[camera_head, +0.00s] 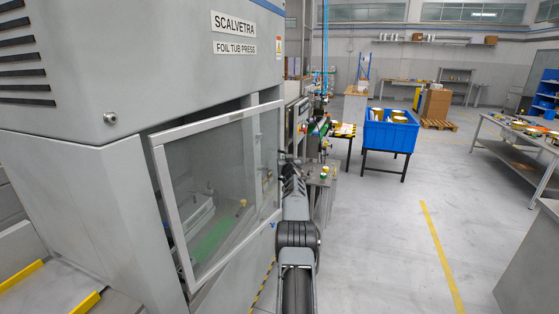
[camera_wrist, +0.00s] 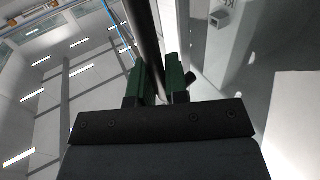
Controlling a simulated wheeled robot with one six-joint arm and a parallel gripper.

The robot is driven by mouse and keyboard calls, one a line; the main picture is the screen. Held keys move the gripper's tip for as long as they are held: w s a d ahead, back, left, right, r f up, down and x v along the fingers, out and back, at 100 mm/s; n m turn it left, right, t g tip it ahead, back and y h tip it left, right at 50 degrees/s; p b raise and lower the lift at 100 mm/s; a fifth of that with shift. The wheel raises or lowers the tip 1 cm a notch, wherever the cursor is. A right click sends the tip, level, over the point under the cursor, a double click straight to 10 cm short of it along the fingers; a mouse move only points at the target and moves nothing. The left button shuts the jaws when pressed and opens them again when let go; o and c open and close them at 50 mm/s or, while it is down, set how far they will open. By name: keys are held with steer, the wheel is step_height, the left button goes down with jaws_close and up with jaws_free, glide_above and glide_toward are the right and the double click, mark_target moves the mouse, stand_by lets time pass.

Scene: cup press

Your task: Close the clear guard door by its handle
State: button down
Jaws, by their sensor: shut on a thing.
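The clear guard door (camera_head: 222,158), a see-through panel in a light grey frame, is on the front of the foil tub press (camera_head: 130,70) in the head view. It stands ajar, at an angle to the press body, with a dark gap above its top edge. My gripper (camera_head: 286,158) is at the door's right edge, at the end of my outstretched arm. In the wrist view, my gripper's green fingers (camera_wrist: 160,80) are shut on a dark round bar, the door handle (camera_wrist: 146,40). The handle is hard to make out in the head view.
Inside the press, a green surface (camera_head: 214,240) shows through the panel. A blue crate (camera_head: 391,134) on a stand is at the right, beyond open floor (camera_head: 390,230). A grey workbench (camera_head: 515,145) stands at the far right.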

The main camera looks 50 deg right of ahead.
stand_by(0.3)
steer(key=c, duration=1.1)
jaws_free()
steer(key=shift+c, duration=0.2)
steer(key=shift+s, duration=0.1)
steer(key=b+v, duration=1)
steer(key=v, duration=0.3)
steer(key=shift+s+a, duration=0.2)
steer(key=shift+s, duration=0.05)
steer(key=shift+c, duration=0.2)
